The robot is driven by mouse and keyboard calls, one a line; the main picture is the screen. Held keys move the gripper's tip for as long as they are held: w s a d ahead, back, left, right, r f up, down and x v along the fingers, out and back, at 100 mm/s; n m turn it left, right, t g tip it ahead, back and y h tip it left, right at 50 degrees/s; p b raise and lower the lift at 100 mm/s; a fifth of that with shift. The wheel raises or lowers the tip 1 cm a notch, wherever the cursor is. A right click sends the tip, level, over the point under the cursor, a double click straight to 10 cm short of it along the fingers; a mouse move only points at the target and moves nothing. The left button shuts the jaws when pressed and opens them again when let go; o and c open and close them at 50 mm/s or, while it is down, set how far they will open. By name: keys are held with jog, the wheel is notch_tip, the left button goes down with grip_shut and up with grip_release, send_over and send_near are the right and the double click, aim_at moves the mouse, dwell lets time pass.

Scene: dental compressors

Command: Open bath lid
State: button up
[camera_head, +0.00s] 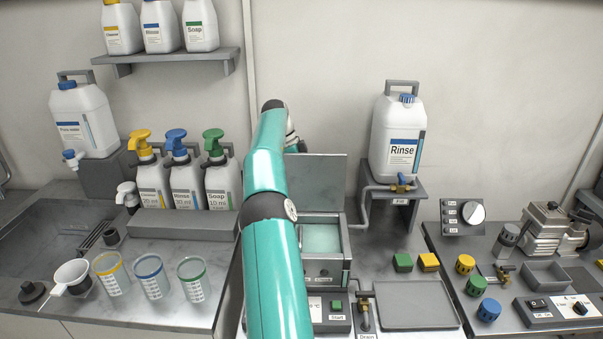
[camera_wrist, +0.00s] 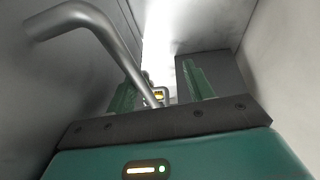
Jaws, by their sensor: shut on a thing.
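The bath (camera_head: 346,250) stands on the counter, with pale teal liquid showing inside its uncovered top. Its grey lid (camera_head: 325,180) stands upright at the back of the bath, partly hidden by my arm. In the wrist view, a bent metal handle (camera_wrist: 112,48) runs from the upper left down between the dark green fingers of my gripper (camera_wrist: 160,88). My gripper is shut on this handle. In the head view my arm covers the fingers and the handle.
The Rinse jug (camera_head: 398,140) stands on a raised stand right of the bath. Pump bottles (camera_head: 185,185) and measuring cups (camera_head: 150,277) are on the left. A flat grey tray (camera_head: 415,316) lies front right. A shelf (camera_head: 170,55) hangs at upper left.

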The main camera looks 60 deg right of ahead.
aim_at(302, 154)
jog(key=shift+d+r, duration=0.15)
jog(key=shift+r, duration=0.1)
jog(key=shift+s+a+r, duration=0.15)
jog(key=shift+a+r, duration=0.2)
jog(key=shift+r, duration=0.5)
jog(key=shift+s+a+r, duration=0.15)
jog(key=shift+a+r, duration=0.15)
jog(key=shift+r, duration=0.55)
jog(key=shift+s+a+r, duration=0.15)
jog(key=shift+a+r, duration=0.2)
jog(key=shift+r, duration=0.5)
jog(key=a+r, duration=0.1)
jog(key=s+a+r, duration=0.2)
jog(key=r, duration=0.1)
jog(key=shift+a, duration=0.15)
jog(key=s+a+r, duration=0.3)
jog(key=s+a, duration=0.1)
jog(key=a, duration=0.3)
jog(key=shift+r, duration=0.2)
jog(key=shift+s, duration=0.1)
